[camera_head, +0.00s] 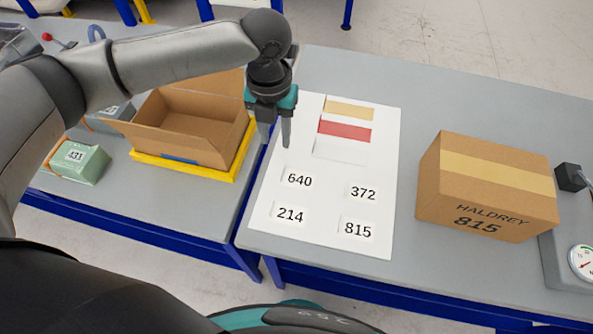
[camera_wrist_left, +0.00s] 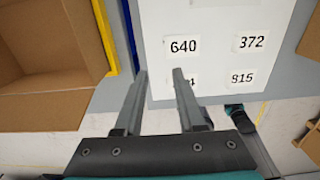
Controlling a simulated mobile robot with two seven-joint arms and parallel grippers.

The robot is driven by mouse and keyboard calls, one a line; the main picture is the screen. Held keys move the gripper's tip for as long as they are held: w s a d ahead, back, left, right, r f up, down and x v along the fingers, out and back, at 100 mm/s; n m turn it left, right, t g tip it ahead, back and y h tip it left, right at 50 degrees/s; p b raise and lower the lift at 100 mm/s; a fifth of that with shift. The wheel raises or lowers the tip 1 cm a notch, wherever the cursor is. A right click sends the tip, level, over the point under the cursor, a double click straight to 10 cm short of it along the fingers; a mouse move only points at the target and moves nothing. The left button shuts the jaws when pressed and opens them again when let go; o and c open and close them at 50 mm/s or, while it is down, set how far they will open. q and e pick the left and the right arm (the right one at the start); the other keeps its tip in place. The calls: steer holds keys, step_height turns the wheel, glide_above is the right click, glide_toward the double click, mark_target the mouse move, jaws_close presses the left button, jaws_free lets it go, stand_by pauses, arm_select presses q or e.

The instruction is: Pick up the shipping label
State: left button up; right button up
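A white sheet (camera_head: 328,240) lies on the grey table with four small white labels printed 640 (camera_head: 299,180), 372 (camera_head: 363,193), 214 (camera_head: 290,215) and 815 (camera_head: 358,229). My left gripper (camera_head: 276,146) is open and empty, pointing down above the sheet's left edge, beyond the 640 label. In the left wrist view its fingers (camera_wrist_left: 160,75) are spread, and the right finger partly hides the 214 label (camera_wrist_left: 187,84). My right gripper is not in view.
A closed carton marked HALDREY 815 (camera_head: 487,190) stands right of the sheet. A gauge device (camera_head: 581,262) is at the right edge. Tan and red strips (camera_head: 345,130) lie on the sheet.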

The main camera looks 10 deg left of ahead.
arm_select(q)
glide_above(282, 173)
step_height(282, 173, down, 5)
steer(key=shift+w+a+f, duration=0.15)
steer(key=shift+a+f, duration=0.05)
steer(key=shift+f, duration=0.3)
steer(key=shift+w+a+f, duration=0.15)
steer(key=shift+a+f, duration=0.05)
steer(key=shift+f, duration=0.3)
steer(key=f, duration=0.3)
steer(key=shift+s+d+f, duration=0.3)
steer(key=shift+d, duration=0.05)
steer(key=shift+f, duration=0.55)
jaws_close()
arm_select(e)
steer(key=shift+f, duration=0.2)
